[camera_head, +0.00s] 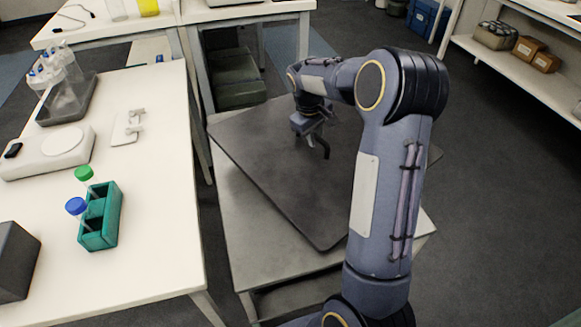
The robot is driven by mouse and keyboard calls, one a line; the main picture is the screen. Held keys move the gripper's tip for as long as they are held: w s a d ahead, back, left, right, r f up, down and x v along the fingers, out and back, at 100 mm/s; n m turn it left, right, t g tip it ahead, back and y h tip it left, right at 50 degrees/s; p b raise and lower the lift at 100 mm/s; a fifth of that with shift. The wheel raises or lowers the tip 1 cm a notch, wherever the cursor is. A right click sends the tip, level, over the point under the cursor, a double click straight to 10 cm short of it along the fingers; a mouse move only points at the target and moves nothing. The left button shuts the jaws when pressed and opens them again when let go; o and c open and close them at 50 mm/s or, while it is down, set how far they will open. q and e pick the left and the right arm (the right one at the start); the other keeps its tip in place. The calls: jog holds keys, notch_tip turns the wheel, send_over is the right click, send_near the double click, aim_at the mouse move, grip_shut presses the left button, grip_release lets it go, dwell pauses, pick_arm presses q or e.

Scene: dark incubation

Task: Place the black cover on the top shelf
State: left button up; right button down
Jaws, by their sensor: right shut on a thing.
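The black cover (270,190) is a large flat dark panel with rounded corners. It is over the top of a grey metal cart (249,262), turned at an angle to it, and its far-left corner sticks out past the cart's edge. I cannot tell whether it rests on the cart's top or is slightly above it. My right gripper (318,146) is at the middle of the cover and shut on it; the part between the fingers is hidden. My right arm hides the cover's right side. My left gripper is not in view.
A white bench (155,250) stands close on the left, with a green tube rack (112,230), a bottle tray (75,104) and a white scale (50,155). A shelf unit (515,68) with boxes is at the far right. The floor (490,210) right of the cart is clear.

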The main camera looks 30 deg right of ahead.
jog(key=x, duration=0.3)
jog(key=a+b+x, duration=0.1)
jog(key=x, duration=0.2)
jog(key=b+x, duration=0.1)
jog(key=x, duration=0.2)
jog(key=shift+s+a+f, duration=0.1)
jog(key=shift+a+f, duration=0.25)
jog(key=shift+f, duration=0.05)
jog(key=c, duration=1.4)
grip_release()
jog(key=p+v, duration=0.2)
jog(key=v, duration=0.9)
jog(key=shift+a+r, duration=0.15)
jog(key=shift+r, duration=0.2)
jog(key=shift+m+t+y, duration=0.3)
jog(key=shift+t+y, duration=0.3)
jog(key=shift+y, duration=0.2)
jog(key=s+a+r, duration=0.1)
jog(key=s+r, duration=0.1)
jog(key=s+a+r, duration=0.2)
jog(key=shift+s+a, duration=0.35)
jog(key=shift+s, duration=0.05)
jog(key=s+a+r+m+t+y, duration=0.1)
jog(key=s+a+t+y, duration=0.3)
jog(key=s+a, duration=1.3)
jog(key=s+m, duration=0.1)
jog(key=s, duration=0.2)
jog(key=shift+s+y, duration=0.3)
